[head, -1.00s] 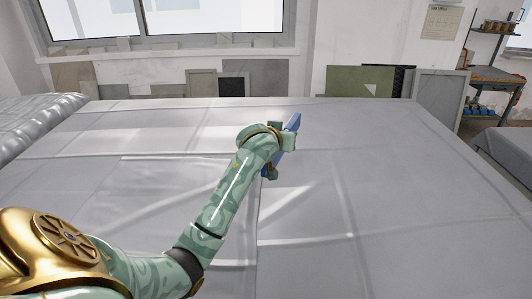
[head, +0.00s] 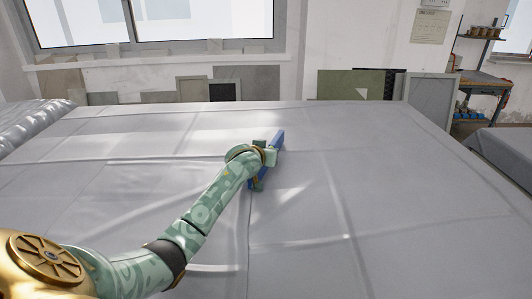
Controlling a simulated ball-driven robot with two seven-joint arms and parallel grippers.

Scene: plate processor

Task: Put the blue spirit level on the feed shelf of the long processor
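The blue spirit level (head: 277,140) shows at the end of my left arm in the head view, over the grey sheet-covered table. My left gripper (head: 266,158) is on it and appears closed around it. The level is tilted, its upper end pointing up and to the right. The gripper and wrist hide part of it. I cannot tell whether its lower end touches the cover. My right gripper is not in view. The long processor and its feed shelf are not recognisable in this view.
The wide grey-covered table (head: 400,210) is otherwise bare. A shelving rack (head: 482,85) stands at the back right. Another covered surface (head: 505,150) is at the right edge.

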